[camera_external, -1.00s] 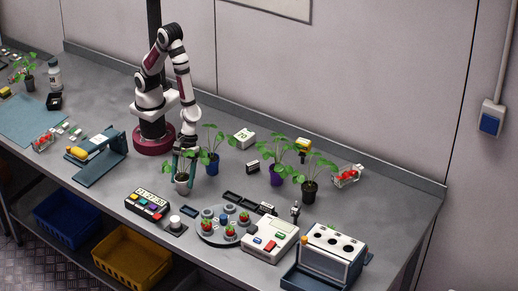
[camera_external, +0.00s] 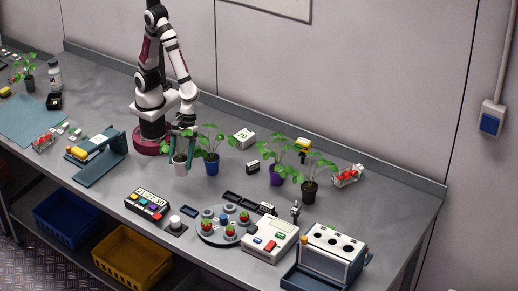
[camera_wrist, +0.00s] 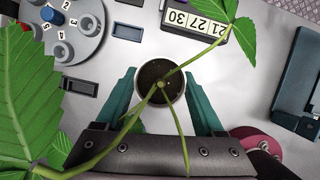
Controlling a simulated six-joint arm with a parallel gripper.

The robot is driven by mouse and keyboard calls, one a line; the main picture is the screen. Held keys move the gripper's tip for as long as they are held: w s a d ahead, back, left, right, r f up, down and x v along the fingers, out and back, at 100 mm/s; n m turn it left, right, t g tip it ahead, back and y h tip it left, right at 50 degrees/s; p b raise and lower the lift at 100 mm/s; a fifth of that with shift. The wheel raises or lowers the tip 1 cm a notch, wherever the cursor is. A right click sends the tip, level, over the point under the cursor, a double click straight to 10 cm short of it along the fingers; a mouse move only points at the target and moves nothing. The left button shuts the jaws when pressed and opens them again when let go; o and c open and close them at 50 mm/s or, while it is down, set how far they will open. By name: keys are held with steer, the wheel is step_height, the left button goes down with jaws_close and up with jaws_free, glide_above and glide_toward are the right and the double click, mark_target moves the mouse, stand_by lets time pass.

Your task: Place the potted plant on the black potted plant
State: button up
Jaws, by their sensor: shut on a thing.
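A potted plant in a pale grey-white pot (camera_external: 180,167) is held in my gripper (camera_external: 181,158), raised above the table. In the wrist view its round pot with dark soil (camera_wrist: 153,74) sits between the two green fingers, and its stems and leaves reach towards the camera. The black potted plant (camera_external: 310,190) stands upright on the table to the right, well apart from my gripper. Another plant in a dark pot (camera_external: 29,84) stands at the far left.
A blue-potted plant (camera_external: 211,166) stands just right of the held one; a purple-potted plant (camera_external: 276,178) stands beside the black one. A round grey tray (camera_external: 208,239), a timer box (camera_external: 147,205) and a white console (camera_external: 270,241) lie in front. Bare table surrounds the timer's left.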

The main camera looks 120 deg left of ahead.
steer(key=shift+r, duration=0.85)
steer(key=w+a+r+m+g+y, duration=0.2)
steer(key=w+a+r+m+g, duration=0.15)
steer(key=a+r+m, duration=0.55)
steer(key=w+a+r+m+g+y, duration=0.2)
steer(key=w+a+r+m+y, duration=0.15)
steer(key=a+r+m, duration=0.55)
steer(key=w+d+f+m+t, duration=0.3)
steer(key=w+m, duration=0.5)
steer(key=m, duration=0.3)
steer(key=w+d+f+m+t, duration=0.35)
steer(key=w+m, duration=0.55)
steer(key=m, duration=0.3)
steer(key=w+d+f+m+t, duration=0.2)
steer(key=w+f+m+t, duration=0.15)
steer(key=w+m, duration=0.6)
steer(key=m+g, duration=0.1)
steer(key=m, duration=0.2)
glide_above(309, 186)
steer(key=shift+f, duration=5.6)
